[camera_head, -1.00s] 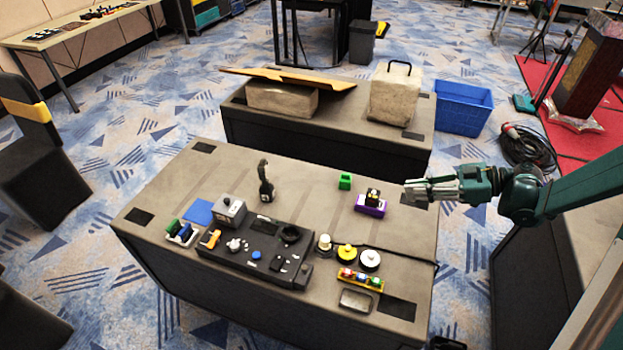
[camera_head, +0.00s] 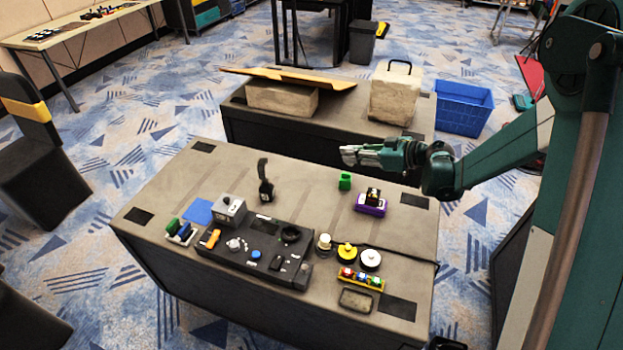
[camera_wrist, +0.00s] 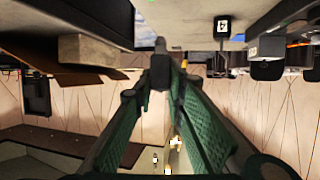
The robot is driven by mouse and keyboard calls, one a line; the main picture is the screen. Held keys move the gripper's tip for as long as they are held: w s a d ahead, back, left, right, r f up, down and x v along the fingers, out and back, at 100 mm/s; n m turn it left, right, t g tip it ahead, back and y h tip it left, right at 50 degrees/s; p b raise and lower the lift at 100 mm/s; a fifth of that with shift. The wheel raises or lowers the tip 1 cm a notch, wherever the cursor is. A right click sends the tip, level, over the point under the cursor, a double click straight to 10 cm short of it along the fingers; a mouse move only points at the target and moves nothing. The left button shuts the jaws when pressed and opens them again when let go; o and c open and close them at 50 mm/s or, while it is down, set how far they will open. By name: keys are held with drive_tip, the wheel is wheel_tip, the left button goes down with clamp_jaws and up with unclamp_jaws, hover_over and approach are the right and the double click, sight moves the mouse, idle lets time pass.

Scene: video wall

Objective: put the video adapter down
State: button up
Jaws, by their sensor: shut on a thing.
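My gripper (camera_head: 362,155) is in the air above the far right part of the near table (camera_head: 310,185), behind the green block and the purple-based piece. In the wrist view, its green fingers converge on a small dark piece (camera_wrist: 160,72), with a grey tip beyond it. This piece appears to be the video adapter, held between the fingertips, but its details are unclear. In the head view it is too small to tell apart from the pale fingertips.
A green block (camera_head: 345,181) and a purple-based piece (camera_head: 371,208) stand near below my gripper. A black stand (camera_head: 265,181) is further left. A control panel (camera_head: 255,253) and knobs fill the front. A stone block (camera_head: 396,95) and blue crate (camera_head: 463,107) are behind. The table's far middle is clear.

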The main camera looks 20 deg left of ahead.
drive_tip(key=w+a+r+m+t+h, duration=0.1)
drive_tip(key=w+a+r+m+t, duration=0.1)
drive_tip(key=a, duration=1.4)
drive_tip(key=shift+w+d+f, duration=0.1)
drive_tip(key=shift+d+f, duration=0.05)
drive_tip(key=shift+f, duration=1.2)
drive_tip(key=shift+w+d+f, duration=0.1)
drive_tip(key=shift+f, duration=1.25)
drive_tip(key=shift+t, duration=0.3)
drive_tip(key=shift+f+b, duration=1)
drive_tip(key=shift+f, duration=2.15)
drive_tip(key=shift+f+b, duration=0.5)
drive_tip(key=shift+f, duration=1.35)
drive_tip(key=shift+f, duration=0.15)
